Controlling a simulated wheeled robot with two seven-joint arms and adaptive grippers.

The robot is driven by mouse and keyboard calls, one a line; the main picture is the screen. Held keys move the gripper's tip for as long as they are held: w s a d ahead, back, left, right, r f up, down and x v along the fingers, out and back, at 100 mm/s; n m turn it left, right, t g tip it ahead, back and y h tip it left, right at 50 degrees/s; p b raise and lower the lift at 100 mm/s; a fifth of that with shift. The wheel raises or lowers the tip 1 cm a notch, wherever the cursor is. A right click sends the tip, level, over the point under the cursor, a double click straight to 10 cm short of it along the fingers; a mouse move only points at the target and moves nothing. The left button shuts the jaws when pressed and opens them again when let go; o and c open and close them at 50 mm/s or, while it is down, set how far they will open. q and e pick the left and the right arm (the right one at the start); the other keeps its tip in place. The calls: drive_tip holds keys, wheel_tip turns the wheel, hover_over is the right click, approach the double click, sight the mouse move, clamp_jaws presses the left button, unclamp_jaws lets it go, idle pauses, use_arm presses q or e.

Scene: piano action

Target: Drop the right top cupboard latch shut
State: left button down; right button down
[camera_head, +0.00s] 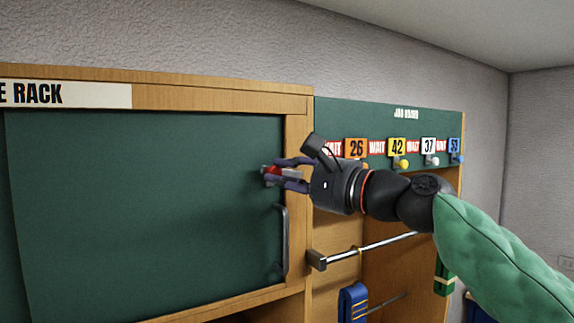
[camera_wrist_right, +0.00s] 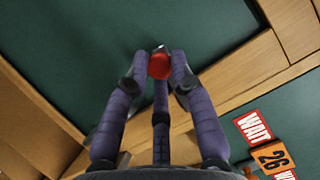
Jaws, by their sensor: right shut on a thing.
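The right top cupboard latch shows as a red knob (camera_head: 271,170) with a short grey metal part beside it, at the right edge of the green cupboard door (camera_head: 150,190). My right gripper (camera_head: 273,172) is shut on the red latch knob. In the right wrist view the red knob (camera_wrist_right: 159,66) sits between the purple fingertips. The fingers hide most of the latch, so I cannot tell its exact angle. The door lies flat in its wooden frame. My left gripper is out of view.
A dark vertical door handle (camera_head: 284,240) is just below the latch. To the right, a green board (camera_head: 335,112) carries number tags and coloured pegs. A metal rail (camera_head: 372,245) sticks out below my right arm, with a blue object (camera_head: 353,301) beneath it.

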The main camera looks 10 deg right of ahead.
drive_tip(key=shift+f+n+g, duration=0.3)
drive_tip(key=shift+f+n, duration=0.2)
drive_tip(key=shift+n, duration=0.5)
drive_tip(key=shift+a+f, duration=0.1)
drive_tip(key=shift+f, duration=0.1)
drive_tip(key=c, duration=1.1)
unclamp_jaws()
drive_tip(key=shift+o, duration=0.2)
drive_tip(key=shift+r, duration=0.1)
drive_tip(key=v, duration=1.2)
drive_tip(key=shift+r, duration=0.15)
